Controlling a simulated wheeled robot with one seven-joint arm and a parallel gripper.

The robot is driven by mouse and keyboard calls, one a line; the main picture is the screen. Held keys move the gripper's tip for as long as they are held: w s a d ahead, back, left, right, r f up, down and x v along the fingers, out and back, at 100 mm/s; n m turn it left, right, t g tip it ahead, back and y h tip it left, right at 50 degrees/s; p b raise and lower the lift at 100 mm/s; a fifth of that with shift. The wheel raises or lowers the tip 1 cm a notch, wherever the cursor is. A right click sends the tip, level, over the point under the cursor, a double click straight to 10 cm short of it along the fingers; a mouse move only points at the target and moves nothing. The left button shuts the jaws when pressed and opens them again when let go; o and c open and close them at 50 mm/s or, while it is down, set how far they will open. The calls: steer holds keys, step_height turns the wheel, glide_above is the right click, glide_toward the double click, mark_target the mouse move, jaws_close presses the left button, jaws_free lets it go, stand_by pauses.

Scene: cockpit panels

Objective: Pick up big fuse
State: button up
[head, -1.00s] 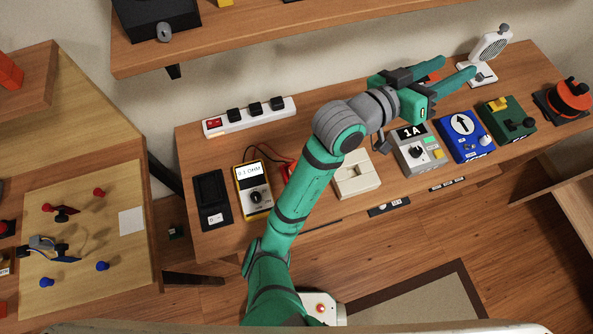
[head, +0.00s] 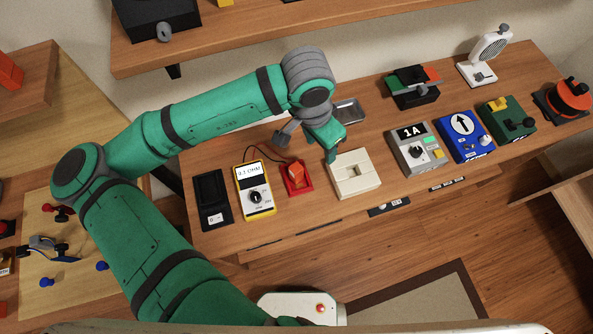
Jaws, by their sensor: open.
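A black box with red and green parts (head: 413,90) stands at the back. The grey 1A box (head: 414,155), blue dial box (head: 465,138) and green box (head: 507,120) line the right. A black holder (head: 211,200) is at left. My arm hides the bench's back left.

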steer(key=shift+g+y, duration=0.4)
steer(key=shift+y, duration=0.5)
steer(key=a, duration=0.1)
steer(key=s+a, duration=0.1)
steer(key=a, duration=0.3)
steer(key=shift+s+a+f, duration=0.15)
steer(key=shift+f, duration=0.2)
glide_above(296, 167)
step_height(296, 167, down, 4)
steer(key=shift+s+f, duration=0.1)
steer(key=shift+f, duration=3.15)
jaws_close()
steer(key=shift+r, duration=0.1)
